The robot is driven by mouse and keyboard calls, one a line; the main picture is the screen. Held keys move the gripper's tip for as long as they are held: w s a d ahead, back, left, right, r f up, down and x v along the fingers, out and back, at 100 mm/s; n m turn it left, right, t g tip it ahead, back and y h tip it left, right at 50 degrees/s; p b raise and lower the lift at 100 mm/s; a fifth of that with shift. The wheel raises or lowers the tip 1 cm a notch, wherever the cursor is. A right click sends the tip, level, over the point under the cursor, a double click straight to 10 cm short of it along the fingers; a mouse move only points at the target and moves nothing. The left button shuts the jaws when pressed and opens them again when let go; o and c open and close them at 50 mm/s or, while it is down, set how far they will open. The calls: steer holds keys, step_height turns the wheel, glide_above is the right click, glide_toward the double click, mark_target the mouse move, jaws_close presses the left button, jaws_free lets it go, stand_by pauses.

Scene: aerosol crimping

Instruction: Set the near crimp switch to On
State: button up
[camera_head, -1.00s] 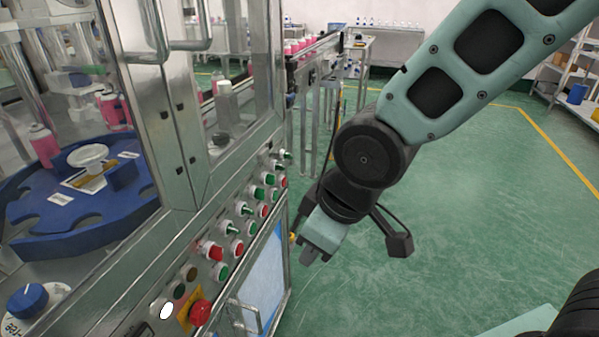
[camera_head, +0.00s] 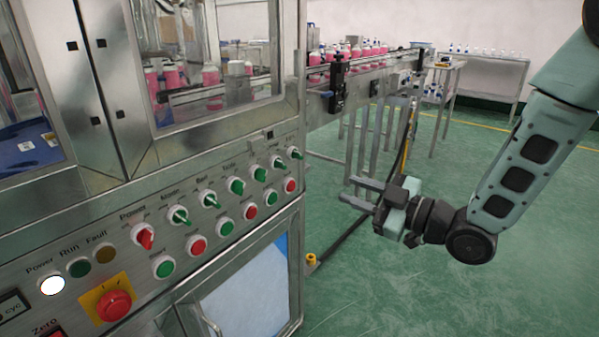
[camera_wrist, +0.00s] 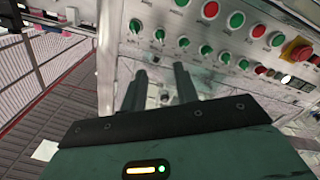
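A row of green selector switches runs along the steel control panel, with one green switch (camera_head: 236,187) near its middle and another (camera_head: 295,153) at its far right end; the same row shows in the wrist view (camera_wrist: 183,42). The small labels above the right-hand switches are too small to read, so I cannot tell which is the near crimp switch. My gripper (camera_head: 362,193) is to the right of the panel and apart from it. Its two fingers are spread with nothing between them, also in the wrist view (camera_wrist: 160,85).
A red selector switch (camera_head: 144,237) labelled Power is at the row's left end. Red and green push buttons (camera_head: 250,212) sit below the row. A red emergency stop (camera_head: 114,304) is at lower left. A conveyor (camera_head: 370,66) with pink bottles stands behind. Green floor (camera_head: 390,310) is open at right.

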mark_target(284, 165)
steer(key=x, duration=1.7)
steer(key=shift+c, duration=0.3)
jaws_close()
